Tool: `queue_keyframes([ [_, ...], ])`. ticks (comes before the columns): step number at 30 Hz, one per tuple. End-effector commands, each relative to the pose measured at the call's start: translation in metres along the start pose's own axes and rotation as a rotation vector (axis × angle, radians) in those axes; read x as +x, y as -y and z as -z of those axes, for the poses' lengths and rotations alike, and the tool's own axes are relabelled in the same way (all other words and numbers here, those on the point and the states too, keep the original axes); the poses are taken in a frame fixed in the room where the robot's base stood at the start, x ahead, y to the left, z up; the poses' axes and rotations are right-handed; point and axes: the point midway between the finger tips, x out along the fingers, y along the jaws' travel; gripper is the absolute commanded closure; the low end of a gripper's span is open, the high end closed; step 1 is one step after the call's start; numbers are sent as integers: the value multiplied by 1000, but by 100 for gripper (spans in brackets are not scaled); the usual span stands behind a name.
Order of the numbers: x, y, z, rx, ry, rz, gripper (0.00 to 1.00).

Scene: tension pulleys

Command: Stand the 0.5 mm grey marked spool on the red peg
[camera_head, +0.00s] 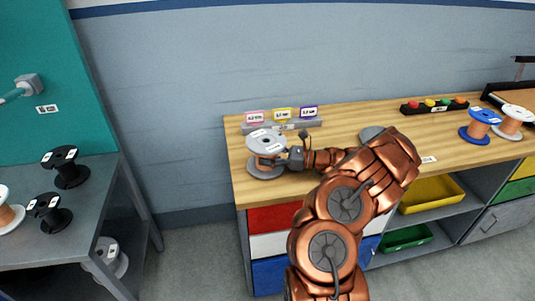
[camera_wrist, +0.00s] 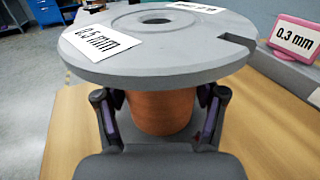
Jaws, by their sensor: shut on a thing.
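The grey spool (camera_head: 266,142), with copper-coloured wire and white labels, is at the left end of the wooden bench. In the wrist view its top flange (camera_wrist: 165,55) shows a "0.5 mm" label, a centre hole and a notch in the rim. My gripper (camera_wrist: 164,115) is shut on the spool, its fingers on either side of the wire core below the top flange. The spool looks upright; I cannot tell whether its bottom flange touches the bench. No red peg is clearly visible; a small red knob (camera_head: 414,105) sits on a black strip at the back right.
A grey rack (camera_head: 283,127) with pink, yellow and purple signs stands just behind the spool. A grey disc (camera_head: 371,132) lies partly behind my arm. Blue (camera_head: 480,125) and white (camera_head: 514,121) spools stand at the right. Black spools (camera_head: 66,167) sit on the left table.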

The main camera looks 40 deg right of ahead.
Motion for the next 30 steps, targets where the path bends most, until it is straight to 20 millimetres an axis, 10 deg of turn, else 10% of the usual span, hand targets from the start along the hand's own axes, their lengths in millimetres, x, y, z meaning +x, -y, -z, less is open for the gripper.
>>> queue_keyframes([
  [14,0,-1,3,2,-4,-1,96],
  [15,0,-1,3,2,-4,-1,26],
  [22,0,0,2,2,-3,-1,2],
  [30,0,0,3,2,-3,-1,1],
])
